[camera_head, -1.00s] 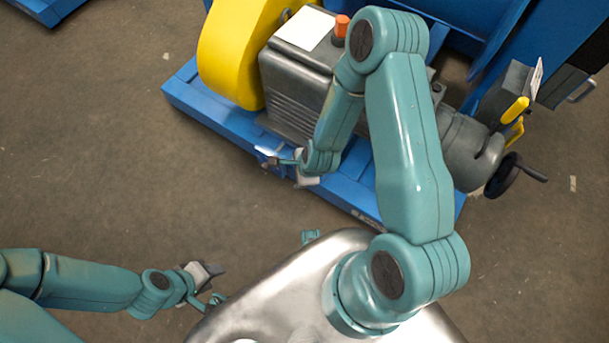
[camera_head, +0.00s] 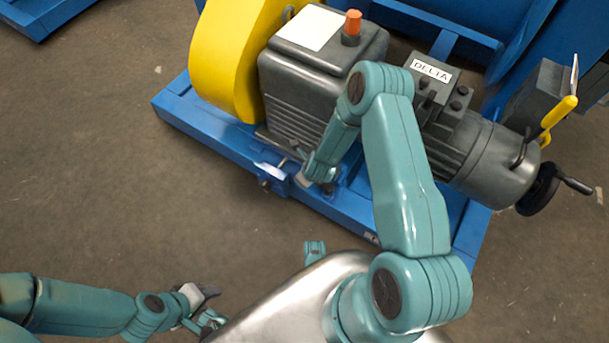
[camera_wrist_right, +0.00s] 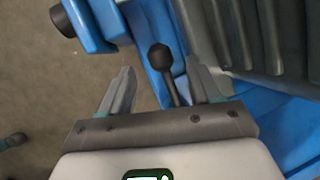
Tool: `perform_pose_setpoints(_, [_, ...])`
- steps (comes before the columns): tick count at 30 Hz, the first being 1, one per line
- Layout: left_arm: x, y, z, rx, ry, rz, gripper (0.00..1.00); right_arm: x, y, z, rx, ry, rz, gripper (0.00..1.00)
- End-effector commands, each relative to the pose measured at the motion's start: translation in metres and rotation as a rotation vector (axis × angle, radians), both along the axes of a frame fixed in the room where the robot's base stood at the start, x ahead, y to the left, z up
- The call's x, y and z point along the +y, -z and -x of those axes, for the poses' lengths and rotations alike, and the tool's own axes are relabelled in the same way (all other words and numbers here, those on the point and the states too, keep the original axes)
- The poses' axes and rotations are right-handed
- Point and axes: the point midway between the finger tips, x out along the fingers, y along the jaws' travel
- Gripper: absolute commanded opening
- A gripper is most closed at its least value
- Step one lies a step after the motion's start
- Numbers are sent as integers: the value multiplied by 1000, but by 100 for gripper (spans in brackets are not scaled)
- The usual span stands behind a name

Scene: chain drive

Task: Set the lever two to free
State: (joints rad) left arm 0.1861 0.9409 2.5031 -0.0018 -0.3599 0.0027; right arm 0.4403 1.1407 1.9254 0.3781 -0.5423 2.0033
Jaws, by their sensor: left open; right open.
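A short dark lever with a round black knob (camera_wrist_right: 160,57) shows in the right wrist view, beside the blue base. Its shaft stands between the two fingers of my right gripper (camera_wrist_right: 162,78), which is open and not closed on it. In the head view my right gripper (camera_head: 305,172) is at the front edge of the blue base, below the grey gearbox, and partly hidden by its own wrist. I cannot read a number or position mark for the lever. My left gripper (camera_head: 212,306) is open and empty at the lower left, away from the machine.
The blue base (camera_head: 200,118) carries a yellow guard (camera_head: 225,60), a grey gearbox (camera_head: 295,95) with an orange cap (camera_head: 352,22), and a motor (camera_head: 490,160) with a black handwheel (camera_head: 540,190). A yellow handle (camera_head: 560,112) is at the right.

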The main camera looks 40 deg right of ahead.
Motion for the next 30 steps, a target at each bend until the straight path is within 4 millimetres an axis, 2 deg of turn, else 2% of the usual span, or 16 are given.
perform_pose_setpoints(1, [1,7,-1,-2,-4,0,45,-1,12,-4,0,1,0,62])
perform_pose_setpoints(6, [3,12,-3,-5,-11,-2,45,-4,29,-14,0,1,0,62])
perform_pose_setpoints(17, [3,13,-3,-6,-13,-2,45,-5,32,-19,0,1,0,62])
perform_pose_setpoints(23, [3,13,-3,-6,-12,-2,45,-5,32,-19,0,1,0,1])
perform_pose_setpoints(30, [3,13,-3,-6,-12,-2,45,-4,32,-18,0,-10,0,0])
